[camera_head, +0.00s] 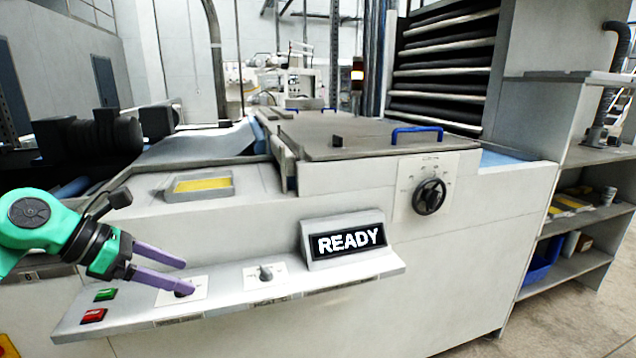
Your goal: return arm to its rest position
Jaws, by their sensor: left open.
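My left gripper (172,271) comes in from the left on a green and black arm. Its two purple fingers are apart, with nothing seen between them. The lower fingertip is close to a small dark knob on a white plate (196,292) on the machine's control shelf; I cannot tell whether it touches. My right gripper is not in view. The roller sheeter (450,285) is a large white machine that fills the middle of the view. A display (345,241) on it reads READY.
The control shelf (330,277) juts out, with a green button (105,294), a red button (93,316) and a second knob (265,273). A round black dial (430,196) sits on the front panel. Open shelves (572,267) stand at right. Floor shows at lower right.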

